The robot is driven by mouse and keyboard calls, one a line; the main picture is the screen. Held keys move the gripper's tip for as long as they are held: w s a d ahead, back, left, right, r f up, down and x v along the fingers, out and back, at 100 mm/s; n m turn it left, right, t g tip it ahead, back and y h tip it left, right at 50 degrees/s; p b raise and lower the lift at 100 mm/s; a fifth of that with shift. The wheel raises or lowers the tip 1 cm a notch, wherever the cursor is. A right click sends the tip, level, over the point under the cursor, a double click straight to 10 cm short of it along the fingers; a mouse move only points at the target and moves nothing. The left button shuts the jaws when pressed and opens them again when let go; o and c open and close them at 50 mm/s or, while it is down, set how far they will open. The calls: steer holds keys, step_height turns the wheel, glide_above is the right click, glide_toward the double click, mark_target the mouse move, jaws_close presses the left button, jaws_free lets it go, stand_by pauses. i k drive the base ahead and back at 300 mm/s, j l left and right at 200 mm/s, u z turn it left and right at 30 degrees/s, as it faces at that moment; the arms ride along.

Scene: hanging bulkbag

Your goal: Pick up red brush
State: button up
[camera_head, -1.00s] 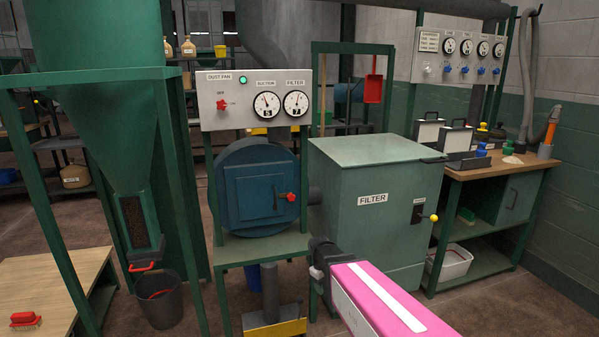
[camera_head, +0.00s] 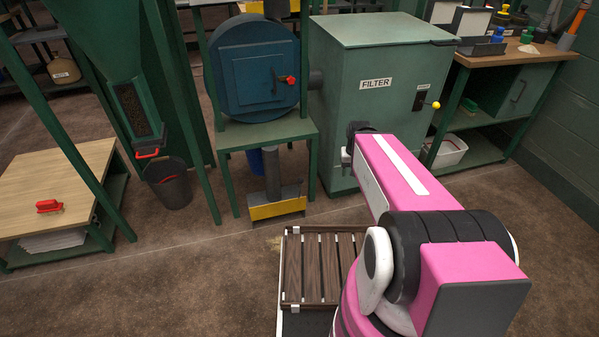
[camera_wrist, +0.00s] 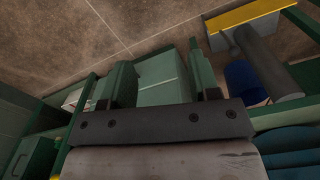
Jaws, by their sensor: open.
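The red brush (camera_head: 48,206) lies on the light wooden top of a low table (camera_head: 85,167) at the left of the head view. It is well apart from my arm, which reaches forward near the filter cabinet at right of centre. My gripper (camera_wrist: 158,80) shows in the wrist view with its two fingers spread apart and nothing held between them. The brush is not visible in the wrist view. The gripper's fingers cannot be made out in the head view.
A green frame with a slanted post stands beside the table. A dark bucket (camera_head: 168,183) hangs or stands below the hopper. The green filter cabinet (camera_head: 375,110) and a workbench (camera_head: 510,55) are further right. Open brown floor (camera_head: 150,270) lies in front.

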mark_target(50, 207)
steer(key=u, duration=2.35)
